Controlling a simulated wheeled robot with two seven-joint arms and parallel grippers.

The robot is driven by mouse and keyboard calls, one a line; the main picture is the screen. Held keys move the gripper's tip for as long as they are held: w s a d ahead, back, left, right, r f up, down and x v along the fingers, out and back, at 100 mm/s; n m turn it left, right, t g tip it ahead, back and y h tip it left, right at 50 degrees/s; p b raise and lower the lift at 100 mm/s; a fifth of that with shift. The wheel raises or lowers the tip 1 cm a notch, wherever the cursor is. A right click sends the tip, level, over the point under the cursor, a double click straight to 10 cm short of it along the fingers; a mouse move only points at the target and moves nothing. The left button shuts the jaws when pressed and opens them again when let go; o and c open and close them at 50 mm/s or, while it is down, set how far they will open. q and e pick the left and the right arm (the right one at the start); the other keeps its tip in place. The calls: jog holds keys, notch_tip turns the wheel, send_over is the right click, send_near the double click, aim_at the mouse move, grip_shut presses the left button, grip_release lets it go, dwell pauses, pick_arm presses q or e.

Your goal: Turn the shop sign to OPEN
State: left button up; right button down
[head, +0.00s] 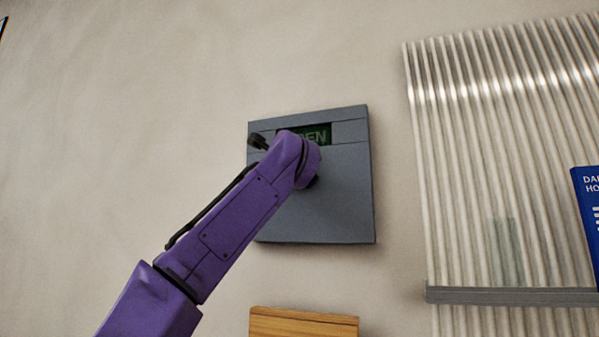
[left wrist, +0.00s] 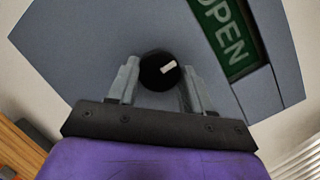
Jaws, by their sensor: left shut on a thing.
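The shop sign is a grey box (head: 340,205) on the wall, and its face also fills much of the left wrist view (left wrist: 85,50). Its dark green window (head: 321,133) shows the letters "EN", with the rest behind my arm. In the left wrist view the window (left wrist: 228,38) reads "OPEN". A round black knob (left wrist: 152,70) with a white mark sits beside the window. My left gripper (left wrist: 159,80) is shut on the knob, one finger on each side. In the head view my purple left arm hides the knob and the fingers. My right gripper is not in view.
A ribbed translucent panel (head: 460,190) with a grey ledge (head: 510,296) is on the right. A blue sign (head: 587,215) stands at the right edge. A wooden piece (head: 305,323) is below the box. The wall (head: 120,110) at left is bare.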

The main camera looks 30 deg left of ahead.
pick_arm(q)
jog(key=o, duration=1)
jog(key=b+v, duration=0.6)
jog(key=v, duration=0.4)
jog(key=shift+s+d, duration=0.1)
jog(key=shift+s, duration=0.2)
